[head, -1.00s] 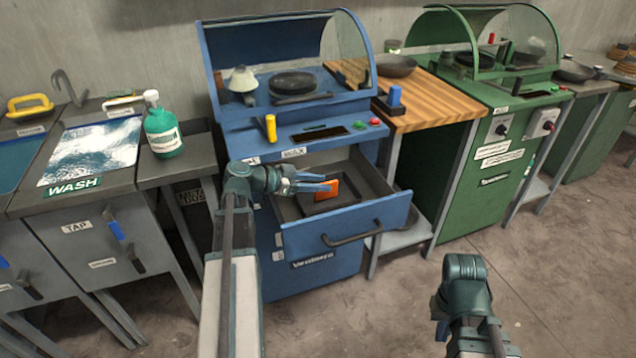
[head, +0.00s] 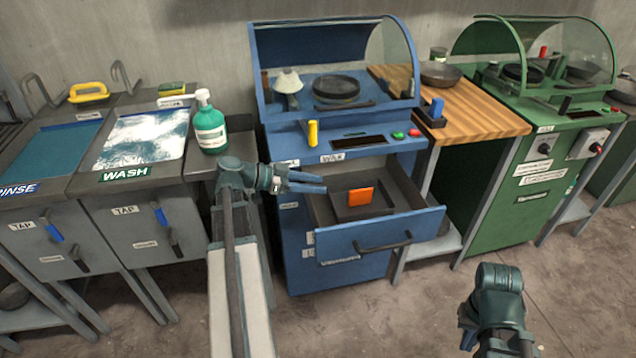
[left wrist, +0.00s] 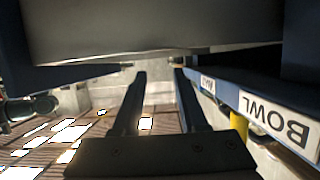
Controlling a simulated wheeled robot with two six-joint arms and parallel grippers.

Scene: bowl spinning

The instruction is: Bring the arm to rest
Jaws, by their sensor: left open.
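My left gripper (head: 323,183) is open and empty in the head view. It points right, over the left edge of the blue machine's open drawer (head: 424,220). An orange block (head: 360,196) sits in the drawer, a little right of the fingertips and apart from them in the picture. In the left wrist view the two fingers (left wrist: 158,78) stand apart with nothing between them. My right arm (head: 498,300) is at the lower right; its finger state is unclear.
The blue machine (head: 290,135) with a yellow handle (head: 312,133) stands behind my left gripper. A "BOWL" label (left wrist: 277,117) shows close by. A green bottle (head: 209,128) stands left, beside the wash basin (head: 140,140). Open floor (head: 420,310) lies in front.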

